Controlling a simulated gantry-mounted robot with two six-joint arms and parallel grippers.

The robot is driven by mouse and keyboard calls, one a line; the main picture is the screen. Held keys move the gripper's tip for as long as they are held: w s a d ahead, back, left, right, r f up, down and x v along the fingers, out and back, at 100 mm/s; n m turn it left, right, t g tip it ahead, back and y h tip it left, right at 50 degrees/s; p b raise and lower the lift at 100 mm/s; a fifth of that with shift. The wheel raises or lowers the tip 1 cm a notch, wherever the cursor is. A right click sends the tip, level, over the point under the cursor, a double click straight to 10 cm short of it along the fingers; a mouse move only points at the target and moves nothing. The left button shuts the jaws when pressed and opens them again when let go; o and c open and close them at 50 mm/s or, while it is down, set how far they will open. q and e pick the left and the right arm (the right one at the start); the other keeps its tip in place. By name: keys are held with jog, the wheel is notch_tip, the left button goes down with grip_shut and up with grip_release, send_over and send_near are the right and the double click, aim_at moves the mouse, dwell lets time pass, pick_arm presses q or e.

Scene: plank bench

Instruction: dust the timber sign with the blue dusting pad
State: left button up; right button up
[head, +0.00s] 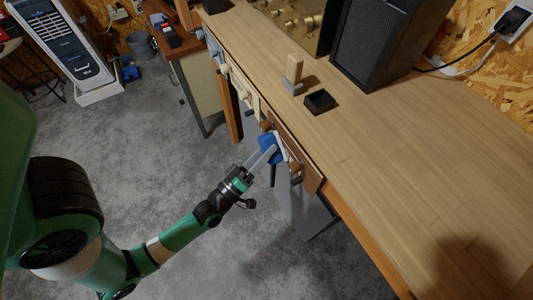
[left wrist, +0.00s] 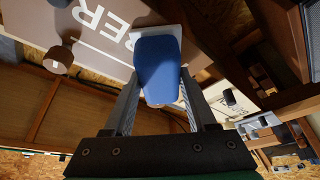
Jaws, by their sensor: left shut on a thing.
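The blue dusting pad (head: 267,141) has a blue grip and a white face. It also shows in the left wrist view (left wrist: 158,66). My left gripper (head: 264,154) is shut on the blue grip, one finger on each side. The timber sign (head: 307,171) is a brown board on the front side of the bench. In the left wrist view the sign (left wrist: 95,38) carries white letters, of which "PER" shows. The white face lies against or very close to the sign beside the R; I cannot tell whether it touches. The pad hides part of the sign. My right gripper is out of view.
The bench top (head: 400,150) holds a small black tray (head: 319,101), a wooden block on a grey base (head: 293,76) and a black speaker (head: 376,40). Open floor (head: 160,150) lies left of the bench.

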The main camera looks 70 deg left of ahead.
pick_arm(q)
jog(key=shift+s+f, duration=0.1)
jog(key=shift+s, duration=0.15)
jog(key=s, duration=0.1)
jog(key=s+b, duration=0.1)
jog(key=s, duration=0.3)
jog(key=shift+d+b, duration=0.35)
jog(key=shift+d, duration=0.05)
jog(key=shift+s+d, duration=0.15)
jog(key=shift+s, duration=0.05)
jog(key=s+p, duration=0.3)
jog(key=shift+d, duration=0.25)
jog(key=shift+w, duration=0.1)
dwell(0.5)
